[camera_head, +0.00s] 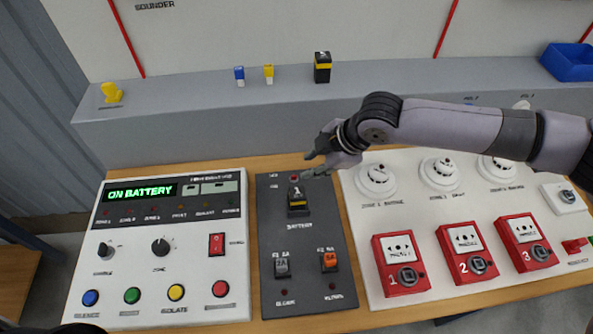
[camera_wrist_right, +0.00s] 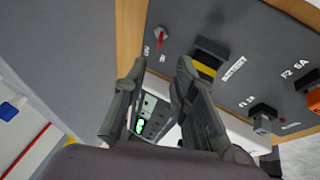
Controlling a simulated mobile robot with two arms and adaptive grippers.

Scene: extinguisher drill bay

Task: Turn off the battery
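The battery block (camera_head: 298,203), black with a yellow band and marked 1, sits upright on the dark panel (camera_head: 274,232) above the word BATTERY. In the right wrist view the battery block (camera_wrist_right: 208,58) is partly hidden behind the right-hand finger. My right gripper (camera_head: 309,165) hovers above the panel's far end, just beyond the block and not visibly touching it. In the right wrist view the right gripper (camera_wrist_right: 162,62) has its fingers apart with nothing between them. The green display (camera_head: 141,193) reads ON BATTERY.
Two smaller fuses, grey (camera_head: 282,265) and orange (camera_head: 330,261), sit nearer on the same panel. The white control panel (camera_head: 135,262) is on the left. Detectors and red call points (camera_head: 400,262) are on the right. A similar black-yellow block (camera_head: 322,68) stands on the back ledge.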

